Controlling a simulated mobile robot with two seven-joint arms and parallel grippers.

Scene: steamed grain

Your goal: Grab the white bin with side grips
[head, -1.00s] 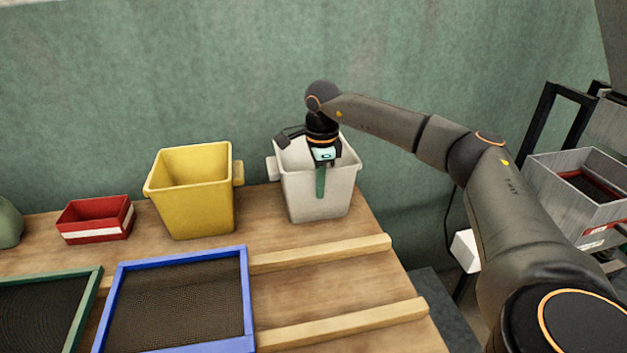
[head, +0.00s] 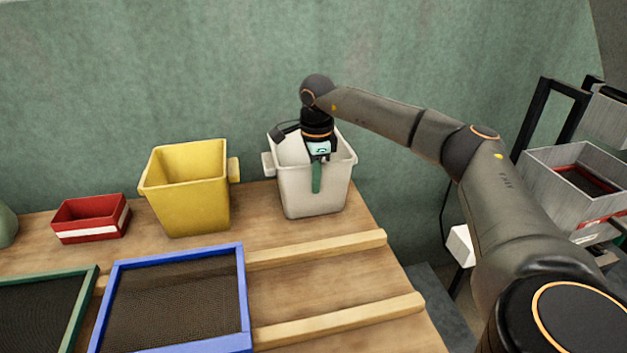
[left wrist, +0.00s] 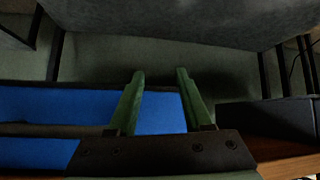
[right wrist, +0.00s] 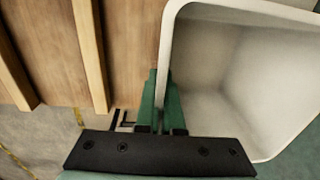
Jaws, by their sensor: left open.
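The white bin (head: 300,190) stands upright on the wooden table near its back right corner. A side grip (head: 267,164) sticks out on its left; I cannot see one on its right. My right gripper (head: 316,190) points down at the bin's front wall, one green finger outside it. In the right wrist view the fingers (right wrist: 161,72) are close together with the wall of the bin (right wrist: 225,85) between them, one finger inside and one outside. My left gripper (left wrist: 158,73) is open and empty in the left wrist view, away from the bin.
A yellow bin (head: 190,205) and a red box (head: 90,220) stand left of the white bin. Blue-framed (head: 243,300) and green-framed (head: 80,310) screens lie in front. Two wooden rails (head: 320,249) cross the table. A grey metal box (head: 560,195) stands at the right.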

